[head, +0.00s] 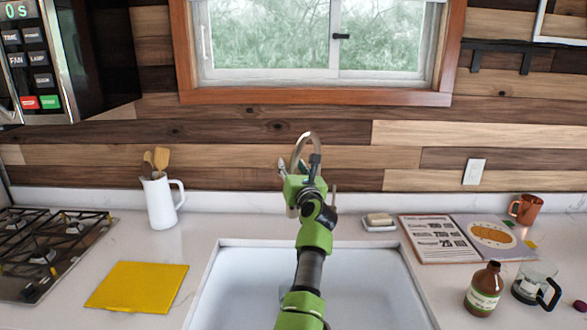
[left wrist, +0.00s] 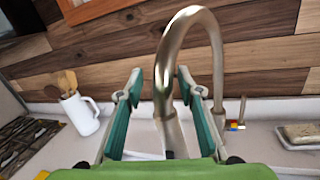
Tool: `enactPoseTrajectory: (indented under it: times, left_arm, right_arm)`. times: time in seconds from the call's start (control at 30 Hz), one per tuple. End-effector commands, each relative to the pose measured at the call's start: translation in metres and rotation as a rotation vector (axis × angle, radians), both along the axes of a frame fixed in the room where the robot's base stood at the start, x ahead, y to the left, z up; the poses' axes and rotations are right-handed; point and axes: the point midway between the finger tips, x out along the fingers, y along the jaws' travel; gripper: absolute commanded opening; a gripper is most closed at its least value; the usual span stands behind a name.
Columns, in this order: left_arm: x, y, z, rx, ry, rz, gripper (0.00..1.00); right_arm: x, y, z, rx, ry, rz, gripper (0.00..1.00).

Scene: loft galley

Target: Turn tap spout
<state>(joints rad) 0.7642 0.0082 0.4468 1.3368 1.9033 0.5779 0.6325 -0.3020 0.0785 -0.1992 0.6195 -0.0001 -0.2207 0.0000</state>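The tap spout (head: 306,135) is a brushed-metal arch rising behind the sink; in the head view my left gripper and arm hide its lower part. It shows large in the left wrist view (left wrist: 189,17). My left gripper (left wrist: 160,85) is open, with one teal finger on each side of the arch's near, left leg. The right finger reaches into the gap between the arch's two legs. A clear gap shows on the left side of the leg; whether the right finger touches it I cannot tell. A slim tap handle (left wrist: 243,106) stands right of the arch. My right gripper is not in view.
The white sink (head: 235,290) lies below my left arm. A white jug (head: 162,203) with wooden utensils stands left, a soap dish (head: 379,226) right. A yellow cloth (head: 137,287), open book (head: 440,240), brown bottle (head: 484,290) and glass jug (head: 533,283) are on the counter.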

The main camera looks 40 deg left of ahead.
Motion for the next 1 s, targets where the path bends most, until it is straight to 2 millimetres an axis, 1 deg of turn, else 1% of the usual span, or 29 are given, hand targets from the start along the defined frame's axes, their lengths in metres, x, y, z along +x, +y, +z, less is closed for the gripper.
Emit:
enactPoseTrajectory:
  times: [0.13,0.27,0.37,0.73,0.83,1.0]
  left_arm:
    - [0.001,-0.001,-0.002,0.0,0.004,-0.002,0.34]
    - [0.0,-0.004,-0.002,0.0,0.004,-0.003,0.34]
    - [-0.005,-0.011,-0.004,-0.001,0.005,-0.004,0.34]
    - [-0.038,-0.052,-0.007,-0.001,0.003,-0.002,0.34]
    - [-0.043,-0.057,-0.007,-0.001,0.002,-0.002,0.34]
    - [-0.045,-0.059,-0.007,-0.001,0.003,-0.001,0.34]
  right_arm:
    - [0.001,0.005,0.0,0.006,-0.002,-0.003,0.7]
    - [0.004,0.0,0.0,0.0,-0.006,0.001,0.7]
    - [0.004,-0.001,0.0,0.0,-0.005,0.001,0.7]
    - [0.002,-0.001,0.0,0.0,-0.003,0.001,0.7]
    - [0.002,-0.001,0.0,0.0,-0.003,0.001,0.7]
    - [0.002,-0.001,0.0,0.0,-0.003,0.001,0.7]
